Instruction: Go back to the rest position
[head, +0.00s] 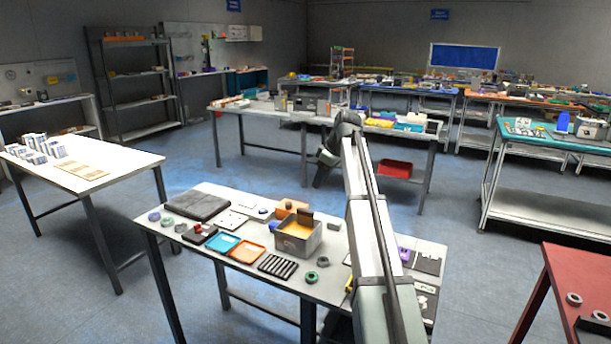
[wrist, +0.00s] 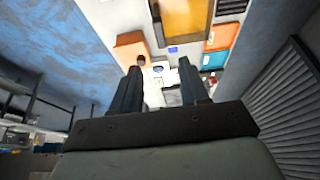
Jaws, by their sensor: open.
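My gripper (wrist: 158,85) is open in the wrist view, with its two dark fingers apart and nothing between them. In the head view my arm stretches out over the near table (head: 210,273), and its wrist end bends down beyond the table's far edge; the fingertips there are too small to make out. A grey bin with an orange inside (head: 298,240) stands on that table, left of my arm. It also shows at the top of the wrist view (wrist: 187,18).
The near table holds a dark folded pad (head: 198,206), a blue tray (head: 222,244), an orange tray (head: 246,252), and a black slotted rack (head: 278,267). A white table with small boxes (head: 120,160) stands left. A long table (head: 262,112) stands behind. Floor between them is clear.

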